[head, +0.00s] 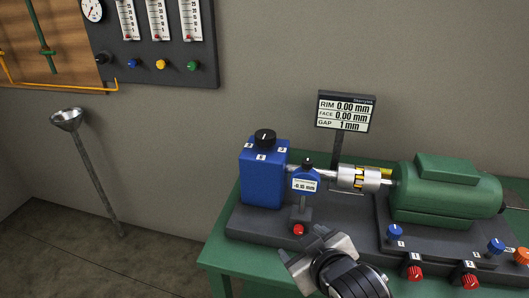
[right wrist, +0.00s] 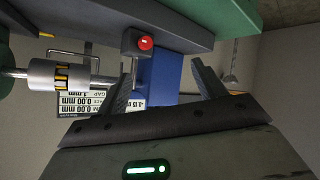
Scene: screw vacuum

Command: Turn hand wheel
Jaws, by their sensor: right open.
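No part is plainly marked as a hand wheel. A blue box (head: 262,175) with a black knob (head: 265,137) on top stands at the left end of the machine base. A red knob (head: 298,230) is low on the small stand of the blue dial indicator (head: 304,181); in the right wrist view it shows as a red button-like end (right wrist: 145,42). My right gripper (head: 310,246) is open and empty at the table's front edge, just in front of that stand. In the right wrist view its spread fingers (right wrist: 163,72) face the blue box (right wrist: 160,76). My left gripper is not in view.
A green motor (head: 447,190) joins a silver coupling (head: 358,178) on the right. Blue knobs (head: 395,231) and red knobs (head: 414,272) line the motor's base. A readout screen (head: 345,110) stands behind. A funnel (head: 67,119) and a gauge panel (head: 150,50) are at left.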

